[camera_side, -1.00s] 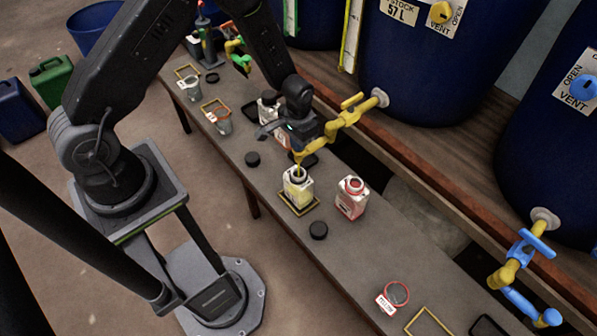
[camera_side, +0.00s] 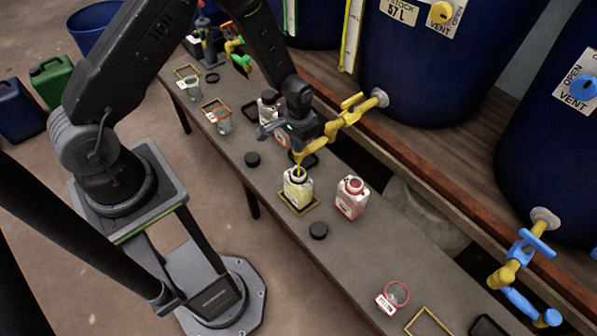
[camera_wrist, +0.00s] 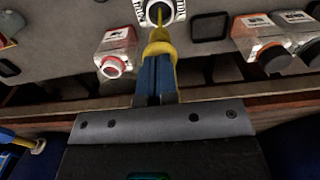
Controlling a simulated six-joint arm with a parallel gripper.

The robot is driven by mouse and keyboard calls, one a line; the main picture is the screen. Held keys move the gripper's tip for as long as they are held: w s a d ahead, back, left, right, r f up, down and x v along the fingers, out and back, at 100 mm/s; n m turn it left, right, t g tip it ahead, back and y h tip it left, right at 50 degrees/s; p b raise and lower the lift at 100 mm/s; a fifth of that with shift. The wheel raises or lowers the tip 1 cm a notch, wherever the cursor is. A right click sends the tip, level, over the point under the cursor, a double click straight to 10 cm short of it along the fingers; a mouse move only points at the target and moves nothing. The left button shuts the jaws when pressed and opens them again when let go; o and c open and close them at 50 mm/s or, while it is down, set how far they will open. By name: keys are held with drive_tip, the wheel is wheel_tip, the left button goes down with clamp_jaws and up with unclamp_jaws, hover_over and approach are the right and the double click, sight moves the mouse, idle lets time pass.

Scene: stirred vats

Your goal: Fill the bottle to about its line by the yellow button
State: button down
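The bottle (camera_side: 298,190), pale with yellow liquid showing in it, stands upright in a yellow frame on the bench, under the yellow tap's (camera_side: 345,118) spout. In the wrist view a thin yellow stream falls into the open mouth of the bottle (camera_wrist: 160,12). The fill line cannot be made out. My gripper (camera_wrist: 157,75) has its blue fingers together, right by the yellow spout; whether they touch it I cannot tell. I see no separate yellow button.
A red-topped bottle (camera_side: 351,197) stands close to the right of the filling bottle. Black caps (camera_side: 318,230) lie on the bench. A blue tap (camera_side: 524,262) hangs at the right. Large blue vats (camera_side: 430,70) stand behind.

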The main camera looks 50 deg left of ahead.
wheel_tip(320, 180, up, 8)
idle(0.5)
idle(0.9)
drive_tip(key=shift+f, duration=2.35)
drive_tip(key=shift+f, duration=0.15)
idle(0.6)
drive_tip(key=shift+f, duration=0.75)
